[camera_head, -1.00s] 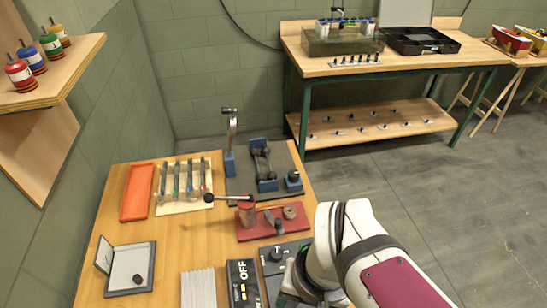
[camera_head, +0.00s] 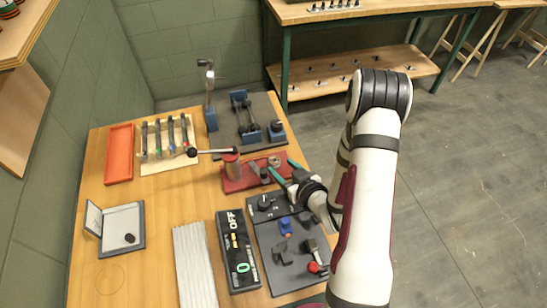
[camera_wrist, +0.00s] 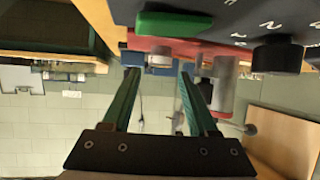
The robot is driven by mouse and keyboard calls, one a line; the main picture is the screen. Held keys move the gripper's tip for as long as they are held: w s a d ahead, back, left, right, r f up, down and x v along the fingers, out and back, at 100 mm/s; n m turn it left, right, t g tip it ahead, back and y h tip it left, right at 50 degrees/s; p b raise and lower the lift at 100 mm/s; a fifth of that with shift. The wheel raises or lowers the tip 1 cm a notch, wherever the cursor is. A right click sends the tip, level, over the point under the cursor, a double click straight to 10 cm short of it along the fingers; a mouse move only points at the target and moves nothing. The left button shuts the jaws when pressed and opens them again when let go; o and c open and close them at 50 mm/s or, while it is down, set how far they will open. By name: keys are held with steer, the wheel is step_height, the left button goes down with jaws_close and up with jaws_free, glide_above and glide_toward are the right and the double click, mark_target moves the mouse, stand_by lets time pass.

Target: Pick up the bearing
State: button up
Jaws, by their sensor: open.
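What looks like the bearing, a small grey ring (camera_head: 274,161), sits on the right part of a red fixture plate (camera_head: 236,184). In the wrist view a short grey cylindrical piece (camera_wrist: 159,59), probably the same ring, lies against the red plate (camera_wrist: 182,48), just past and between the fingertips. My gripper (camera_head: 286,168) has two green fingers, spread apart with nothing between them. It is at the right end of the red plate, close to the ring. The wrist view shows my gripper (camera_wrist: 160,75) open too. Whether a finger touches the ring cannot be told.
A red post with a black-knobbed lever (camera_head: 206,152) stands on the plate's left. A dark control panel (camera_head: 290,250) with knobs lies in front. A blue-based fixture board (camera_head: 262,108) is behind. A tool rack (camera_head: 168,140), an orange tray (camera_head: 119,152) and an open case (camera_head: 120,228) stand left.

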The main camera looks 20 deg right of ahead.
mark_target(274, 159)
steer(key=x, duration=0.3)
steer(key=shift+w+f, duration=0.15)
steer(key=shift+w, duration=0.2)
jaws_close()
